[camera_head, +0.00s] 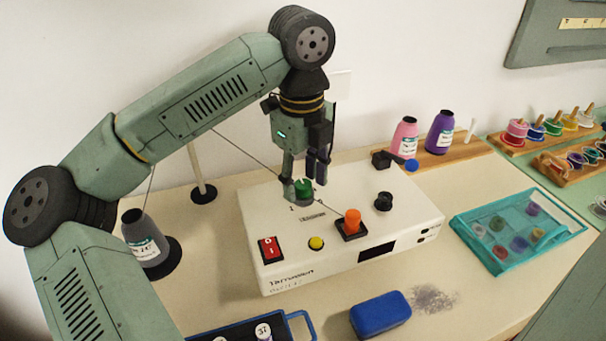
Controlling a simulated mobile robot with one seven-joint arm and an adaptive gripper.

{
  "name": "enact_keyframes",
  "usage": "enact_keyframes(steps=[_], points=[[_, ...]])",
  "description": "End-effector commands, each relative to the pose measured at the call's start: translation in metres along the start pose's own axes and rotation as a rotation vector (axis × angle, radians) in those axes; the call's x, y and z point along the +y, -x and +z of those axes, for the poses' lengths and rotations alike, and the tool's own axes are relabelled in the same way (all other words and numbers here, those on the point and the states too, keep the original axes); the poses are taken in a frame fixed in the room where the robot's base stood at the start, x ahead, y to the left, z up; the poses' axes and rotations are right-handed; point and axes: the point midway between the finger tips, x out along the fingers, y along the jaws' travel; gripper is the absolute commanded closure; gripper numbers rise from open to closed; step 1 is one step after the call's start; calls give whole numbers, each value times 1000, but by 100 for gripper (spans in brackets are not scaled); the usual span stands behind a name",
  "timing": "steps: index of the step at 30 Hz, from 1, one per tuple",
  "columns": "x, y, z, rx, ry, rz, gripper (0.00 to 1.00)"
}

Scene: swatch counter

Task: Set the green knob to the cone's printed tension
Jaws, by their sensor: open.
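The green knob (303,189) stands on the top of a white machine box (270,230), with marks printed around it that are too small to read. My gripper (305,176) is open and points down right over the knob. Its fingertips are close to the knob's sides, but I cannot tell whether they touch it. The grey thread cone (142,232) stands upright at the left on a black base, partly behind my arm. Its white label (147,250) faces the camera, but the tension print is not legible at this size.
A thin thread runs near my gripper. A blue block (380,315) and a teal tray (477,264) lie on the counter.

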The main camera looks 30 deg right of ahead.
Motion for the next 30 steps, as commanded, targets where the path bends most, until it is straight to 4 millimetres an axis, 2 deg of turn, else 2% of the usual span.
enact_keyframes(steps=[6, 27, 30], points=[[0, -1, 0, 0, 0, 0, 54], [0, 0, 0, 0, 0, 0, 100], [0, 0, 0, 0, 0, 0, 100]])
